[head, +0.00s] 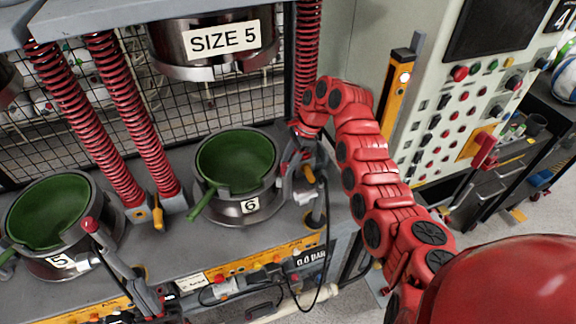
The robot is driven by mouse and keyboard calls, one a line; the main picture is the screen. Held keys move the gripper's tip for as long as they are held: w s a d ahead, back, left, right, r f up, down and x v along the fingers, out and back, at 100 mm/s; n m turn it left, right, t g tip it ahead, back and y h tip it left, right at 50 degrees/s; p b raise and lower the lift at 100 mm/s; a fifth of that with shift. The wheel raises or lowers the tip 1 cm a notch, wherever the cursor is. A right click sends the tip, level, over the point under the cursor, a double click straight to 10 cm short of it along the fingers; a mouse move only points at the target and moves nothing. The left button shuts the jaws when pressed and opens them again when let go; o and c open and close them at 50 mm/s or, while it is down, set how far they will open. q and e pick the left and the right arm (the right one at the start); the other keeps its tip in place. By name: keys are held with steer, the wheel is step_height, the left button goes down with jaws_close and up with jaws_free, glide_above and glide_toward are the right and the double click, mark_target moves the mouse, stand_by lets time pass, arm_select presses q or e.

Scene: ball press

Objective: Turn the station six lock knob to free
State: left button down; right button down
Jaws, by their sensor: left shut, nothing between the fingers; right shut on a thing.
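The station six pot, green inside with a grey rim (240,207) and a "6" label, stands on the bench in the middle. The station six lock knob (308,174), with a small yellow-orange grip, is just right of it. My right gripper (294,178) reaches down over it and is shut on the knob. The gripper covers much of the knob, so its exact angle is hard to read.
The station five pot (60,262) stands at the left. A yellow lock knob (157,213) shows between red springs (100,110). The "SIZE 5" press head (215,45) hangs above. A control panel (460,110) stands right of my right arm. A cable (325,255) hangs at the bench front.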

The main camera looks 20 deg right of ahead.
steer(key=shift+d+n, duration=0.1)
steer(key=shift+n, duration=0.2)
stand_by(0.4)
steer(key=shift+c, duration=2.2)
jaws_free()
